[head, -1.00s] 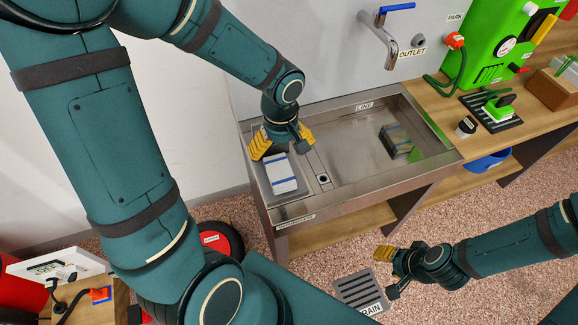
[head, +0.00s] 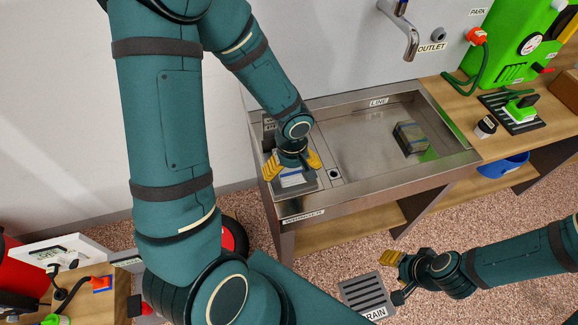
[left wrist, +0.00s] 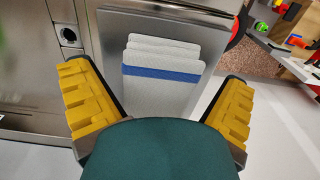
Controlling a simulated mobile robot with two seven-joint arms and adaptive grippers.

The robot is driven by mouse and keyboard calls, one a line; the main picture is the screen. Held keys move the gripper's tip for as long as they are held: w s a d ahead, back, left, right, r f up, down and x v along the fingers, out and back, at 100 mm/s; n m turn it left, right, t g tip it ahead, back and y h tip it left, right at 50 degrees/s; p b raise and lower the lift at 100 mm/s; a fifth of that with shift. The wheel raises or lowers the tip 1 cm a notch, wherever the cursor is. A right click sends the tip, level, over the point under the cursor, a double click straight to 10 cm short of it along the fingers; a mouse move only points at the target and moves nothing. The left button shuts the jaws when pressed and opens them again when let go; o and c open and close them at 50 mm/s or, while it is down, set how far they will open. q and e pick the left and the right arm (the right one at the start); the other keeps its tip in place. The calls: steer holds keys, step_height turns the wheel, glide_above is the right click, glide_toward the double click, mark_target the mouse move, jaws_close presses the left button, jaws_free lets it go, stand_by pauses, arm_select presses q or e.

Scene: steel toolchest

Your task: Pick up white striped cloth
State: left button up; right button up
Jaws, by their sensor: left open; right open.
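The white striped cloth (left wrist: 162,72) is a folded, light grey-white stack with one blue stripe. It lies on a flat steel plate at the left end of the sink, and part of it shows in the head view (head: 291,179) below my left gripper. My left gripper (head: 294,169) is open above the cloth. In the left wrist view its yellow fingers (left wrist: 160,118) stand wide on both sides of the cloth, apart from it. My right gripper (head: 398,279) is open and empty, low in front of the sink, over the floor near the drain grate.
The steel sink (head: 350,190) holds a dark block-like stack (head: 411,138) with a green patch beside it. A faucet (head: 403,30) hangs above. The green machine (head: 510,45) and a green-handled tool (head: 520,108) stand on the right counter. The drain grate (head: 364,294) lies on the floor.

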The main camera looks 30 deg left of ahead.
arm_select(q)
steer(key=shift+f, duration=0.15)
steer(key=c, duration=1.3)
steer(key=shift+o, duration=0.2)
